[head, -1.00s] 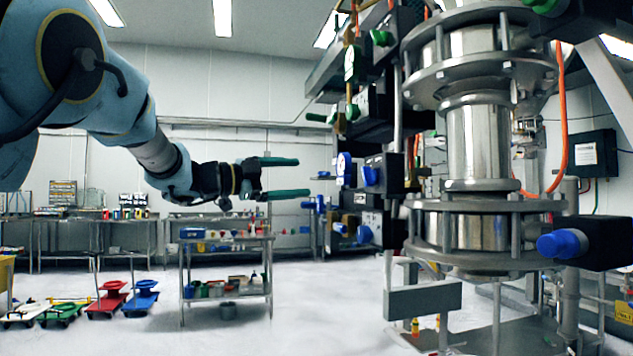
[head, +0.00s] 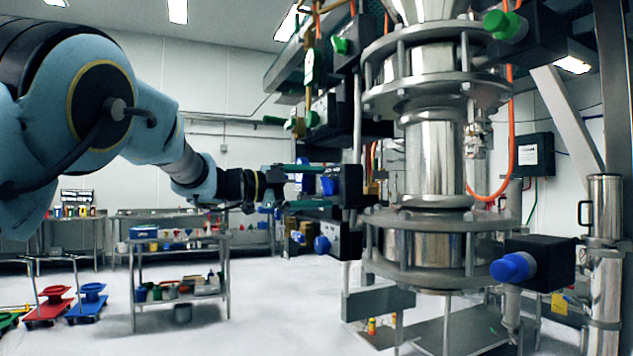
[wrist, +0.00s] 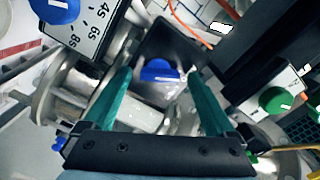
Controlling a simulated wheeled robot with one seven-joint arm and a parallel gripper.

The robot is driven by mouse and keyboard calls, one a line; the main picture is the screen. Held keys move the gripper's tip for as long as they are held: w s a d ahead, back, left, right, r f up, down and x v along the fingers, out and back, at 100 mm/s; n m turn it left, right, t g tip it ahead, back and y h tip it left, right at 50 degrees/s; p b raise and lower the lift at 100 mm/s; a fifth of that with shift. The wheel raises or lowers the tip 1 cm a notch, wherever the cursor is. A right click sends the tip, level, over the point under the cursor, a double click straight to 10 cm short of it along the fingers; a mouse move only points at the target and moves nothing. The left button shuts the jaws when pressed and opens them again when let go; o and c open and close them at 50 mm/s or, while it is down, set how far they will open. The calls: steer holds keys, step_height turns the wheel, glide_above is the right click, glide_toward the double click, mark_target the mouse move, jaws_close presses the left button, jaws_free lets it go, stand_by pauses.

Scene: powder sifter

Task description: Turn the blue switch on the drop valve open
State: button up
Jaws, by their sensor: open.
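A blue switch (head: 328,185) sits on a black box left of the steel column in the head view. My gripper (head: 309,186) is open, one finger above and one below this switch. In the wrist view the blue switch (wrist: 158,70) shows between the tips of my two green fingers (wrist: 160,82), with a gap on each side. I cannot tell how far the tips reach past it. Another blue switch (head: 510,267) is on a black box at the column's lower right. A third blue switch (head: 322,245) is below my gripper.
The steel column (head: 430,160) with wide flanges stands close to the right. Green switches (head: 502,25) are higher up on it. A dial plate (wrist: 85,22) shows at the wrist view's upper left.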

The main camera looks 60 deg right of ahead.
steer(key=shift+s+d, duration=0.1)
steer(key=shift+c, duration=0.3)
steer(key=c, duration=1.3)
steer(key=shift+f, duration=0.1)
